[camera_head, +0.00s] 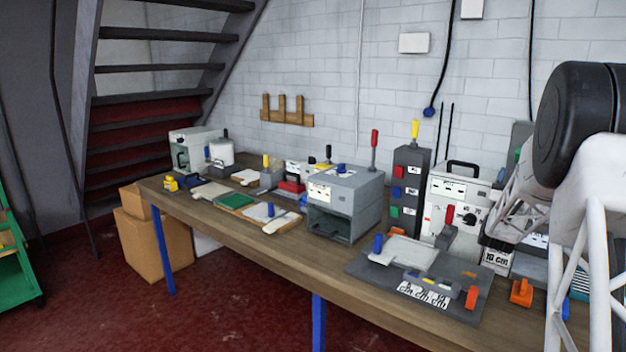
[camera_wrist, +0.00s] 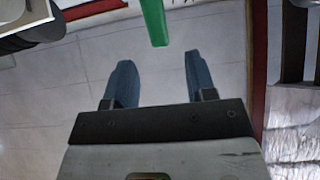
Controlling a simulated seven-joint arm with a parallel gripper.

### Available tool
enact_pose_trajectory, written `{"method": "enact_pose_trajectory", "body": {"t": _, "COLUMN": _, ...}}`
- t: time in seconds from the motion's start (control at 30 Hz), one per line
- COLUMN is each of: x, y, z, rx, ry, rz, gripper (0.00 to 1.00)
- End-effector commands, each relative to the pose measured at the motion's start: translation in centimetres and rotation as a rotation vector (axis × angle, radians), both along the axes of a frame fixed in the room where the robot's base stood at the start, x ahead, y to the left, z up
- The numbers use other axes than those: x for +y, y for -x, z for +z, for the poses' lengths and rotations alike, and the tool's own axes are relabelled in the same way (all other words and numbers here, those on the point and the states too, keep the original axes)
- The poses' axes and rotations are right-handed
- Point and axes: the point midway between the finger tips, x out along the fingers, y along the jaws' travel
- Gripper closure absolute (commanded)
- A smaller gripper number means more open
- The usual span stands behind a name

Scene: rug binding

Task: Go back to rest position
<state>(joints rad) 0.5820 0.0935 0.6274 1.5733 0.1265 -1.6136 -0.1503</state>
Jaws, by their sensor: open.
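My gripper (camera_wrist: 158,75) is open in the wrist view. Its two blue-grey fingers stand apart with a pale surface behind them and nothing held between them. A green bar (camera_wrist: 154,22) hangs down from the top edge of that view, just beyond the gap between the fingertips; I cannot tell what it belongs to. In the head view my white arm fills the right side, over the right end of the workbench (camera_head: 255,245). My gripper cannot be made out clearly there.
On the bench stand a grey box machine (camera_head: 345,200), a dark panel with coloured buttons (camera_head: 410,185), a white control box (camera_head: 455,200) and a grey fixture plate (camera_head: 385,275). An orange clamp (camera_head: 521,292) lies near my arm. Cardboard boxes (camera_head: 155,240) stand on the floor at left.

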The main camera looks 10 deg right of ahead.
Motion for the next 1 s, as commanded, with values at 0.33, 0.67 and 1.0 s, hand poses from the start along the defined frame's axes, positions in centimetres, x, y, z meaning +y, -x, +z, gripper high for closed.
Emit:
{"method": "enact_pose_trajectory", "body": {"t": 0.33, "x": 4.2, "y": -1.3, "z": 2.1, "rx": 0.125, "ry": -0.097, "rz": 0.077, "gripper": 0.49}}
{"method": "enact_pose_trajectory", "body": {"t": 0.67, "x": 13.5, "y": -1.7, "z": 3.7, "rx": 0.411, "ry": -0.287, "rz": 0.224, "gripper": 0.49}}
{"method": "enact_pose_trajectory", "body": {"t": 1.0, "x": 23.9, "y": 1.7, "z": 2.9, "rx": 0.731, "ry": -0.463, "rz": 0.351, "gripper": 0.49}}
